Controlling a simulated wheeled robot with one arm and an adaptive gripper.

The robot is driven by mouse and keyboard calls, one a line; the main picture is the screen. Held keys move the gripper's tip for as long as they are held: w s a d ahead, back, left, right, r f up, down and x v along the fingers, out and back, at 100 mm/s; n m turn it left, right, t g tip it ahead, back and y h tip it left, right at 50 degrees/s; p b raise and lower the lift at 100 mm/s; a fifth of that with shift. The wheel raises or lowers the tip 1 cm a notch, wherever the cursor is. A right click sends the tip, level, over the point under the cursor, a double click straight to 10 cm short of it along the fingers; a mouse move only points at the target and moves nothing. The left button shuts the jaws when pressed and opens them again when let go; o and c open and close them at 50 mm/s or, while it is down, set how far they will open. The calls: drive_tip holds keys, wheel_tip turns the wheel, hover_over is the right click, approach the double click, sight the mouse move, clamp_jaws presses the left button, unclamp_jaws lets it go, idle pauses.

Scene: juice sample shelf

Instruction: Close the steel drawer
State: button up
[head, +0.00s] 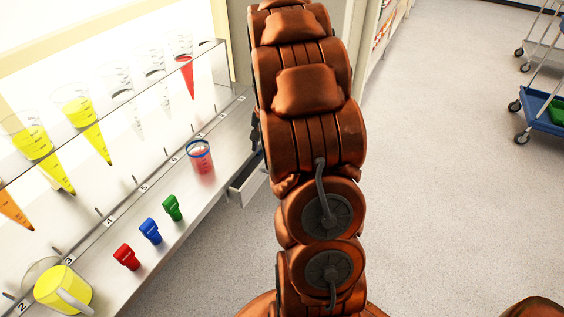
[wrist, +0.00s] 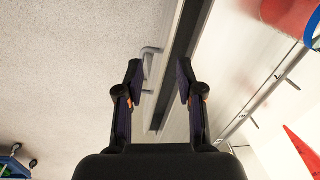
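The steel drawer (head: 247,186) juts out from under the front edge of the shelf in the head view, partly hidden behind my arm. It stands open by some amount. In the wrist view its pale front carries a bar handle (wrist: 149,52), with a dark gap behind the front. My gripper (wrist: 160,68) is open and empty in the wrist view, its two fingers apart. The handle shows near the left fingertip, and the drawer's front and gap run between the fingers. I cannot tell whether a finger touches the drawer. My gripper is hidden in the head view.
Above the drawer, the shelf (head: 203,197) holds a red cup (head: 200,158), a yellow jug (head: 63,289) and red, blue and green pieces. Conical glasses stand in a rack behind. Open floor (head: 450,170) lies right, with a cart (head: 540,113) at far right.

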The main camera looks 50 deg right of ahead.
drive_tip(key=w+d+f+m+b, duration=0.1)
drive_tip(key=d+f+m, duration=0.2)
drive_tip(key=d+f, duration=0.6)
drive_tip(key=shift+t, duration=0.5)
drive_tip(key=shift+w+d+f+p, duration=0.1)
drive_tip(key=shift+w+d+f, duration=0.15)
drive_tip(key=shift+f, duration=0.7)
drive_tip(key=shift+w+d+f+p, duration=0.1)
drive_tip(key=shift+w+d+f, duration=0.1)
drive_tip(key=shift+f, duration=0.8)
drive_tip(key=shift+w+d+f+p, duration=0.1)
drive_tip(key=shift+w+d+f, duration=0.15)
drive_tip(key=shift+f, duration=0.7)
clamp_jaws()
